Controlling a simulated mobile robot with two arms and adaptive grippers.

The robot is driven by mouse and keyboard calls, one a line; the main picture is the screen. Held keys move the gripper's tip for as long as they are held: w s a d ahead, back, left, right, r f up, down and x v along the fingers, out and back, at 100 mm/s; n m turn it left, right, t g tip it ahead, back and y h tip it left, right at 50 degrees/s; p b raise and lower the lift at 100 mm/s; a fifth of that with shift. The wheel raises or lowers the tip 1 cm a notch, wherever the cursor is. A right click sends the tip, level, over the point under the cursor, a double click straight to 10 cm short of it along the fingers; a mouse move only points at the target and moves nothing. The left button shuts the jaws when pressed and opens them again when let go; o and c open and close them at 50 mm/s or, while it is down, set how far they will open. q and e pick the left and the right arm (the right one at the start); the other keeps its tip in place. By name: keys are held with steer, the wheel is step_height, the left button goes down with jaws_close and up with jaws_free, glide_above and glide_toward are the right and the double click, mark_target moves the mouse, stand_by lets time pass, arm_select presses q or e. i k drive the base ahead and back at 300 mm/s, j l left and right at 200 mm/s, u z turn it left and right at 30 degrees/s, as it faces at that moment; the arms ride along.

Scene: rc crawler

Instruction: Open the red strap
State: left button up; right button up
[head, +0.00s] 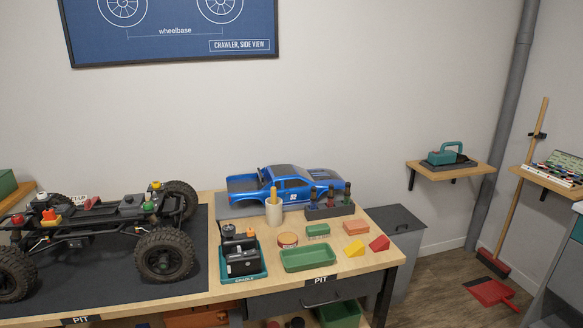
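The crawler chassis (90,224), black with big knobby tyres, stands on a dark mat (205,268) on the left of the wooden workbench. Small coloured parts sit on it: a red one (18,219), an orange-red one (50,216), a green one (148,206) and a yellow one (156,185). I cannot make out a red strap for certain, nor whether any strap is open or closed. Neither of my grippers is in view.
A blue truck body (285,185) lies at the back of the workbench (380,258).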

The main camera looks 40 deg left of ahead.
mark_target(89, 204)
steer(key=u, duration=2.4)
